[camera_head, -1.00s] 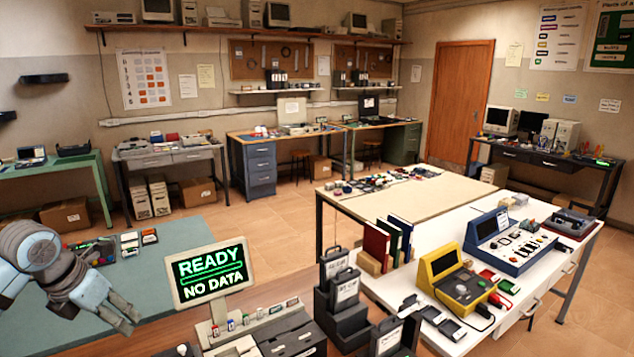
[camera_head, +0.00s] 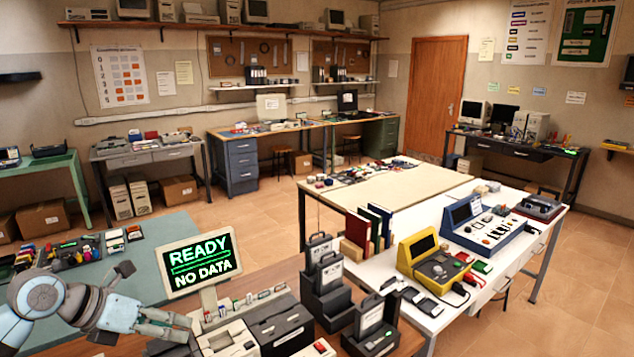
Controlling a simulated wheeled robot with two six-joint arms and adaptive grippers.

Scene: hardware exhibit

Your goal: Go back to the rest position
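My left gripper (camera_head: 182,328) shows at the lower left in the head view, at the end of my pale blue and grey arm. It is above the front of the teal table (camera_head: 172,238), beside the sign reading "READY NO DATA" (camera_head: 200,264). Its grey fingers point right and lie close to each other in the picture. I see nothing clearly held, but I cannot tell whether they are open or shut. My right gripper is not in view.
Small coloured parts (camera_head: 70,252) lie on the teal table. Grey boxes and dark holders (camera_head: 325,290) stand in front. At right, a white table (camera_head: 385,265) bears a yellow device (camera_head: 432,262) and a blue console (camera_head: 485,226). Open floor (camera_head: 240,207) lies beyond.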

